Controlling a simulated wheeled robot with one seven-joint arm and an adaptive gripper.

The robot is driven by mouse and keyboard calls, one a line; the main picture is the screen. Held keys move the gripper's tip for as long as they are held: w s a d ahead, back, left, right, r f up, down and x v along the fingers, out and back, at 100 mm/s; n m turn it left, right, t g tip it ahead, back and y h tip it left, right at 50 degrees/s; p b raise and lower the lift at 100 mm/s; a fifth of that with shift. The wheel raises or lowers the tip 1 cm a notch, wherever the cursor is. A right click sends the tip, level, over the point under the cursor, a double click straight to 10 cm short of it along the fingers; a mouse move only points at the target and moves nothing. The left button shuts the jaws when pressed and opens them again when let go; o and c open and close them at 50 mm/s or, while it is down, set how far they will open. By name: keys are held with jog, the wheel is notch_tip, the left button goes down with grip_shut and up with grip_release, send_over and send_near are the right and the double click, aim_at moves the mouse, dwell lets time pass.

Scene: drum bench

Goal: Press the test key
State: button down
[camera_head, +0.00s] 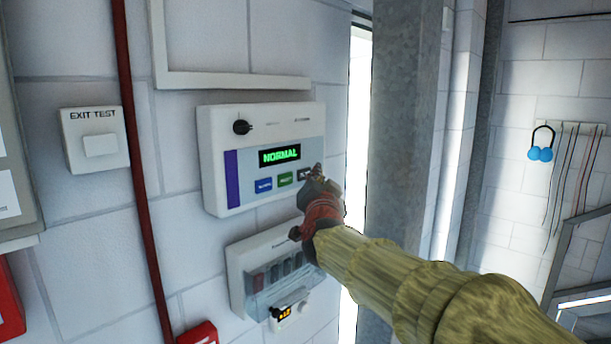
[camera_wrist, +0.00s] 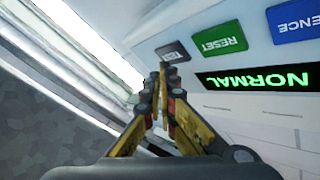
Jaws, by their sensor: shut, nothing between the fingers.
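The white alarm panel (camera_head: 212,135) is on the block wall, with a lit green NORMAL display (camera_head: 279,155). Its row of keys has a blue key (camera_head: 263,184), a green RESET key (camera_head: 285,179) and a dark test key (camera_head: 303,174) at the right end. In the wrist view the panel is upside down, and the dark test key (camera_wrist: 172,52) is just beyond my fingertips. My gripper (camera_head: 318,170) is shut and empty (camera_wrist: 164,70), pointing at that key. I cannot tell whether the tips touch it. The gripper partly covers the panel's lower right corner.
A white EXIT TEST box (camera_head: 98,145) is left of a red pipe (camera_head: 140,170). A breaker box (camera_head: 238,268) is below the panel. A grey steel column (camera_head: 398,120) stands right of the panel. Blue ear defenders (camera_head: 540,154) hang on the far wall.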

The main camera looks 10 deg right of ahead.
jog(key=shift+w+a, duration=0.1)
dwell(0.3)
jog(key=shift+w+a, duration=0.2)
jog(key=shift+w, duration=0.1)
jog(key=shift+w+a, duration=0.1)
jog(key=shift+w, duration=0.05)
dwell(0.6)
jog(key=shift+s+d, duration=0.4)
jog(key=shift+s, duration=0.2)
jog(key=s+d+b, duration=0.2)
jog(key=s, duration=0.1)
jog(key=s+d+b, duration=0.1)
jog(key=shift+s+d+b, duration=0.25)
jog(key=shift+s+b, duration=0.05)
jog(key=shift+s, duration=0.1)
